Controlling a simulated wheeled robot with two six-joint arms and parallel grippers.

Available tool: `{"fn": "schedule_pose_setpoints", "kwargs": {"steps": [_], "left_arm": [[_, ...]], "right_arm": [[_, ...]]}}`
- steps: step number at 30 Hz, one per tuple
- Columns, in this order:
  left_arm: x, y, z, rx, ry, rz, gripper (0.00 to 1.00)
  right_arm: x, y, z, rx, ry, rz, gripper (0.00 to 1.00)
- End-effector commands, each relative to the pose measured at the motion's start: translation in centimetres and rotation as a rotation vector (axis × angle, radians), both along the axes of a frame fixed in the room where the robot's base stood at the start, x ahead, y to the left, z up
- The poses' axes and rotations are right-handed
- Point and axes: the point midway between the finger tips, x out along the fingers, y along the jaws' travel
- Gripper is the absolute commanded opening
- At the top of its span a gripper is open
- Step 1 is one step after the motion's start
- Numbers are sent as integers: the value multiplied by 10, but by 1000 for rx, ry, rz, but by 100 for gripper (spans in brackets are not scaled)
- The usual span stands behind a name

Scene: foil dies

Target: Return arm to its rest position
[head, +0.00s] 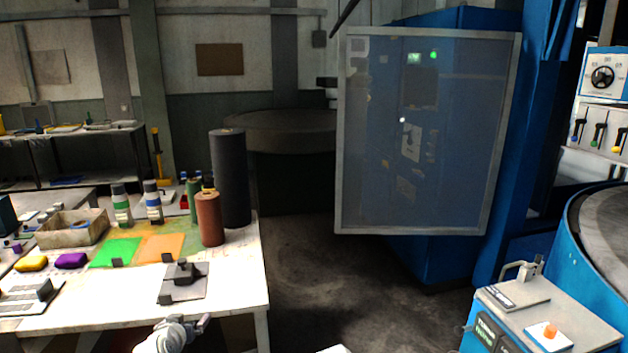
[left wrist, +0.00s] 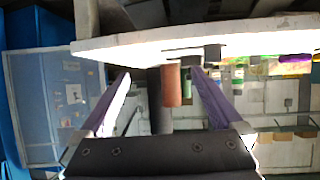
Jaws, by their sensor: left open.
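My left gripper (head: 200,325) shows at the bottom of the head view, just off the front edge of the white table (head: 232,292). In the left wrist view its two fingers (left wrist: 161,80) are spread wide with nothing held between them. That view looks upside down, with the table's pale edge (left wrist: 250,38) across the top. A red-brown roll (left wrist: 172,86) appears between the fingers but farther off; in the head view this roll (head: 209,220) stands upright on the table. My right gripper is in neither view.
The table holds a dark plate with a block (head: 184,280), green (head: 116,251) and orange (head: 160,247) sheets, a tall black roll (head: 230,180), bottles and a box (head: 72,231). A framed clear panel (head: 430,130) and blue machine stand right. Dark floor (head: 330,270) between is clear.

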Motion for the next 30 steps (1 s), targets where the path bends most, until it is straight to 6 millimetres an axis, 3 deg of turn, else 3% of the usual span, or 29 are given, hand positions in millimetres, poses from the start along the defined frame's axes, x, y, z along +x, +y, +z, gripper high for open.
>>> {"fn": "schedule_pose_setpoints", "kwargs": {"steps": [7,11,14,18,24,30], "left_arm": [[-9,-71,-17,-26,175,-131,100],[-29,-123,-30,-31,330,-221,100],[-58,-172,-41,-15,502,-300,100],[-117,-227,-50,50,773,-371,100],[-183,-257,-46,164,1036,-373,100],[-208,-263,-42,221,1131,-352,100]], "right_arm": [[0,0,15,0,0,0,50],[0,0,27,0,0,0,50],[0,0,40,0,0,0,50],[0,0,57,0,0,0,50],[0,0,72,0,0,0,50],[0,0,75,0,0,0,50]]}}
